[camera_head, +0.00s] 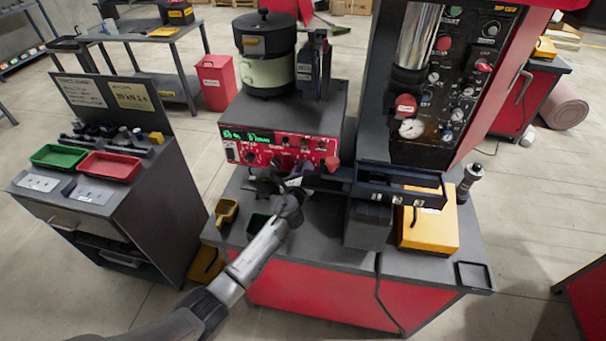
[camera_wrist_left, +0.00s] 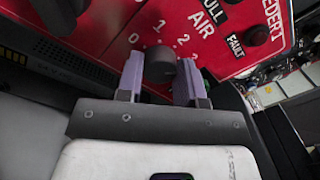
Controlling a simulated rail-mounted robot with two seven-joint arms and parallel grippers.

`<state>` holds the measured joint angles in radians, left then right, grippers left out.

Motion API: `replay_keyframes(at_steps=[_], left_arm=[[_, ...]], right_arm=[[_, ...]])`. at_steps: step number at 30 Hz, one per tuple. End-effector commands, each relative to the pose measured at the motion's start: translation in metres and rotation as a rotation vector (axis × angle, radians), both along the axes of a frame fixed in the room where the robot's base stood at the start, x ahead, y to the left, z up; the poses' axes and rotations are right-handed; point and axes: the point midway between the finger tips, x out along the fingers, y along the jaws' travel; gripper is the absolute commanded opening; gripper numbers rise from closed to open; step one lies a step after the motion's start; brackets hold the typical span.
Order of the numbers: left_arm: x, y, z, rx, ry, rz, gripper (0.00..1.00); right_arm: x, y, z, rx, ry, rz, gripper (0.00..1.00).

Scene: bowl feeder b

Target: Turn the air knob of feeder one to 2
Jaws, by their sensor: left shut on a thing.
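The air knob (camera_wrist_left: 159,64) is a round dark knob on the red front panel (camera_wrist_left: 95,40), below the word AIR. Scale figures 0 to 3 are printed around its upper side. My left gripper (camera_wrist_left: 161,80) is shut on it, with one purple finger on each side. I cannot tell where the knob's pointer stands. In the head view, my left gripper (camera_head: 284,184) reaches the lower part of the feeder's red panel (camera_head: 240,155) and hides part of it. My right gripper is not in view.
The feeder bowl (camera_head: 268,70) sits on top of the feeder box. A dark rail (camera_head: 400,190) and a yellow block (camera_head: 428,232) are right of my gripper. A small yellow scoop (camera_head: 227,212) lies on the table at left. A tall gauge panel (camera_head: 450,90) stands at right.

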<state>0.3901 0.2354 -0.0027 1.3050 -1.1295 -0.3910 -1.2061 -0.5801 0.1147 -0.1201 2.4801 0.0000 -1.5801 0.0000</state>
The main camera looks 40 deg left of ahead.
Motion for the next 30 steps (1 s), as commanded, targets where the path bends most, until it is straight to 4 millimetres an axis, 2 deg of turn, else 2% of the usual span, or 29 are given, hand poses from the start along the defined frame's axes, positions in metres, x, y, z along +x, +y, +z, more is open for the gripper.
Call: replay_keyframes(at_steps=[3,15,30], left_arm=[[0.0,0.0,-0.003,-0.1,-0.053,-0.001,0.1],[0.0,0.0,-0.003,-0.405,-0.208,0.0,0.1],[0.0,0.0,-0.001,-0.599,-0.305,0.001,0.1]], right_arm=[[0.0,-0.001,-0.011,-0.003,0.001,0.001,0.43],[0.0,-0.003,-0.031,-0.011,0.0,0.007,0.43],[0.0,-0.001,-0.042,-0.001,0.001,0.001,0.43]])
